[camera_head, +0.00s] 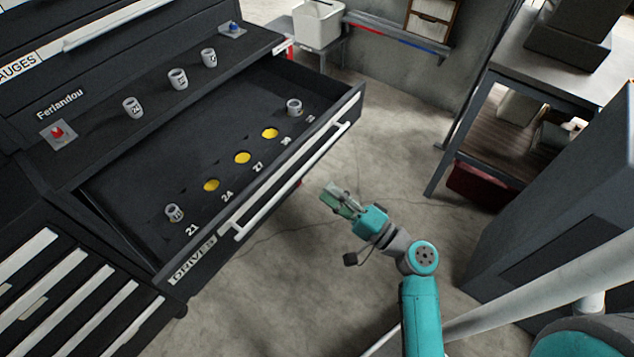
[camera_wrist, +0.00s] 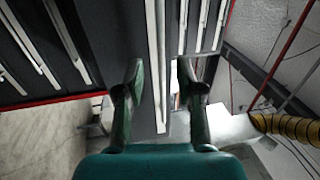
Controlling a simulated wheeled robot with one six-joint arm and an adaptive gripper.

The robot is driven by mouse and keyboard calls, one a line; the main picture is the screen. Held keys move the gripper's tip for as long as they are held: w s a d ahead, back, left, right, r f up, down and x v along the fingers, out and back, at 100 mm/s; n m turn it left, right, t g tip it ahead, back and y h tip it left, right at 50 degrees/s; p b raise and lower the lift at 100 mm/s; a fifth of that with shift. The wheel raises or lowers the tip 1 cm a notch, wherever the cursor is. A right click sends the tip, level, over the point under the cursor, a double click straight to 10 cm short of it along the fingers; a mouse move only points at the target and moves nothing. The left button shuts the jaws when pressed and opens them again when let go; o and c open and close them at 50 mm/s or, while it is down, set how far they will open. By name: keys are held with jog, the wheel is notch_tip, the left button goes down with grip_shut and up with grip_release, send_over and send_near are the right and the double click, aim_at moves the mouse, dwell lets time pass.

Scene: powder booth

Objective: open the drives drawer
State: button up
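The drives drawer (camera_head: 195,262), dark with a "DRIVES" label, stands well out from the cabinet, with its inside in view. Its long white handle (camera_head: 285,180) runs along the front; in the wrist view the white bar (camera_wrist: 157,60) passes between the fingers. My gripper (camera_head: 334,196) is in front of the drawer, to the right of the handle, and looks apart from it. In the wrist view its fingers (camera_wrist: 160,78) are spread and hold nothing. A grey socket (camera_head: 174,213) sits by 21, another (camera_head: 294,106) at the far end, with three yellow round spots (camera_head: 242,157) between.
Three sockets (camera_head: 178,79) stand on the cabinet ledge above, with a red button (camera_head: 58,132) and a blue one (camera_head: 233,28). More white-handled drawers (camera_head: 75,290) are at lower left. A workbench (camera_head: 480,100) and dark cabinet (camera_head: 560,200) stand at right. Bare floor lies between.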

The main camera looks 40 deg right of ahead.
jog(key=shift+v, duration=1.5)
jog(key=shift+a, duration=0.1)
jog(key=s+a+f+n+g+h, duration=0.2)
jog(key=s+a+f+g+h, duration=0.45)
jog(key=s+f, duration=0.55)
jog(key=s+a+r+n+t, duration=0.2)
jog(key=s+r+n, duration=0.8)
jog(key=s+n, duration=0.2)
jog(key=shift+s+a+r, duration=0.2)
jog(key=shift+s+a, duration=0.1)
jog(key=shift+s, duration=0.35)
